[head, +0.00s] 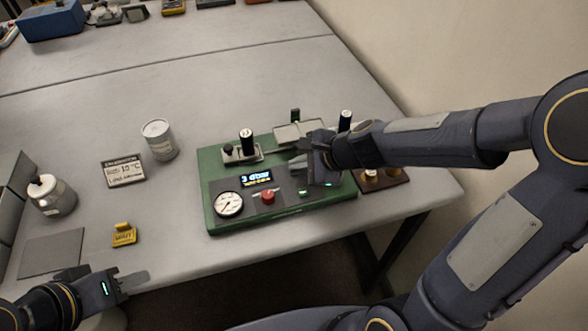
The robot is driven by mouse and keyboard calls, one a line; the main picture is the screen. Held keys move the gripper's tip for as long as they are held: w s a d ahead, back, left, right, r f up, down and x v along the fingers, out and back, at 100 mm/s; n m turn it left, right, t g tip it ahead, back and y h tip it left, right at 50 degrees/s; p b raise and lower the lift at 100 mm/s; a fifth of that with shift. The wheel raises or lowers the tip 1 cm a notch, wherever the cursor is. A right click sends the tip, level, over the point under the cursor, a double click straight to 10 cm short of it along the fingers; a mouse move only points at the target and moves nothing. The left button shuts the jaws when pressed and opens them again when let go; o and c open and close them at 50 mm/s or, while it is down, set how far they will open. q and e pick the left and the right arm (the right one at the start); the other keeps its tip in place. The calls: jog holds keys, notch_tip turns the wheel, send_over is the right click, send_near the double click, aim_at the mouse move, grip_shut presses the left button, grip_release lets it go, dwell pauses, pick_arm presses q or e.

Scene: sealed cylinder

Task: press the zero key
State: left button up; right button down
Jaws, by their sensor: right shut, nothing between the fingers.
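A green instrument box (213,190) stands on the table. Its front panel has a lit display (256,178) that seems to read "3 dbar", a round dial gauge (229,204) and a red knob (268,196). A small lit green mark (303,190) shows on the panel's right part; I cannot tell whether it is the zero key. My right gripper (298,165) is shut and empty over the right of the panel and hides part of it; contact cannot be told. My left gripper (108,275) is open and empty at the table's front left edge, away from the box.
Black-handled valves (246,142) rise from the box's back. A brown block with brass pieces (396,177) lies right. The table's middle back is clear.

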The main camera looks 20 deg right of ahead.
aim_at(299, 172)
jog(key=shift+f, duration=0.15)
dwell(0.3)
jog(key=shift+r+p, duration=0.7)
jog(key=shift+r, duration=0.15)
notch_tip(299, 172, up, 5)
jog(key=p, duration=0.5)
dwell(0.4)
